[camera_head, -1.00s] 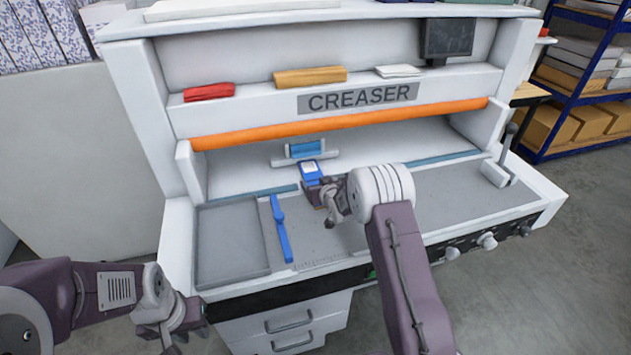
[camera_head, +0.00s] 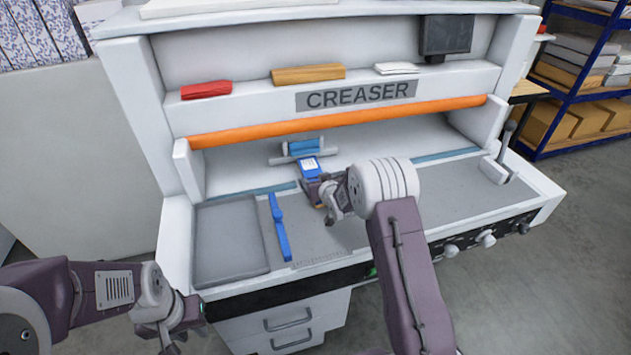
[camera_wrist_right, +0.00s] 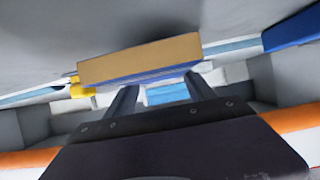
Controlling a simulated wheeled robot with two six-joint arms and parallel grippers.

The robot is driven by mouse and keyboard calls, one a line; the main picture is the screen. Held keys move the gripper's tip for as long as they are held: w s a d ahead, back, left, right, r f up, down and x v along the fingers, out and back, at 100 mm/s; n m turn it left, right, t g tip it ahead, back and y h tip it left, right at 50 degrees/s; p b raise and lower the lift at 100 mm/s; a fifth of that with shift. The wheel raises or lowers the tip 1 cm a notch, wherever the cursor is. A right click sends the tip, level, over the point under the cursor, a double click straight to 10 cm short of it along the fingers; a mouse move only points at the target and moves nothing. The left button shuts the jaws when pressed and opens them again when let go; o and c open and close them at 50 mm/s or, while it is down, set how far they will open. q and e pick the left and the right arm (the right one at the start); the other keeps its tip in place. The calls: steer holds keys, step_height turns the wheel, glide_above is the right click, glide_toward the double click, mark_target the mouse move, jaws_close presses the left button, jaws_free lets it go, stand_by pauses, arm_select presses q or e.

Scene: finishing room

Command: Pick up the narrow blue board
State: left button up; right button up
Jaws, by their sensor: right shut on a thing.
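A small blue board (camera_head: 309,165) with a white label on its face is at the tip of my right gripper (camera_head: 313,183), above the creaser's grey bed. In the right wrist view the board (camera_wrist_right: 140,62) shows a tan face and a blue edge across the fingertips. My right gripper (camera_wrist_right: 155,92) is shut on it. The gripper hides the board's lower part in the head view. My left gripper (camera_head: 188,322) is at the lower left, in front of the creaser and away from the board. Its jaw opening is not clear.
A long blue guide (camera_head: 279,228) with a knob lies on the bed, left of my right gripper. A grey tray (camera_head: 232,240) is further left. A blue and grey fitting (camera_head: 304,148) stands just behind the board. The orange bar (camera_head: 340,119) spans above.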

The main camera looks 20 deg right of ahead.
steer(key=v, duration=1.3)
steer(key=shift+s+r+b, duration=0.15)
steer(key=shift+r+b, duration=0.1)
steer(key=shift+b, duration=0.05)
